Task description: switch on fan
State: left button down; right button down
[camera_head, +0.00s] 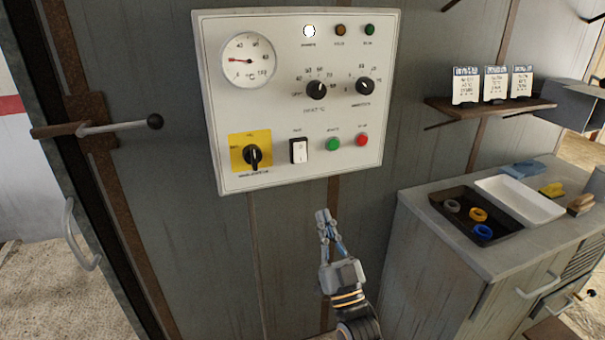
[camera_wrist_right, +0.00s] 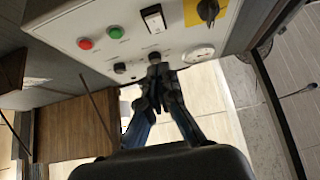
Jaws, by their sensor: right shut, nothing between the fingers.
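A light grey control panel (camera_head: 290,185) hangs on the wall. On its lower part is a white rocker switch (camera_head: 298,150) in a black frame, with a small label above it that is hard to read. The same switch (camera_wrist_right: 153,17) shows near the top of the right wrist view. My right gripper (camera_head: 323,215) is just below the panel's bottom edge, below and right of the rocker, apart from it. Its fingers are together and hold nothing; they also show in the right wrist view (camera_wrist_right: 157,80). My left gripper is not in view.
Beside the rocker are a black rotary switch on a yellow plate (camera_head: 252,154), a green button (camera_head: 333,144) and a red button (camera_head: 362,140). Two black knobs and a gauge (camera_head: 249,60) are above. A cabinet (camera_head: 415,230) with trays stands right; a lever handle (camera_head: 120,126) sticks out left.

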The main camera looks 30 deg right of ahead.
aim_at(300, 156)
jog(key=shift+w+r, duration=0.1)
jog(key=shift+w+f+p+x, duration=0.35)
jog(key=shift+p+x, duration=0.55)
jog(key=shift+x, duration=1.2)
jog(key=shift+w+f+p+x, duration=0.35)
jog(key=shift+p+x, duration=0.5)
jog(key=shift+x, duration=1.25)
jog(key=shift+w+f+p+x, duration=0.2)
jog(key=shift+f+p+x, duration=0.5)
jog(key=shift+x, duration=1.4)
jog(key=shift+d+r, duration=0.15)
jog(key=shift+r, duration=0.1)
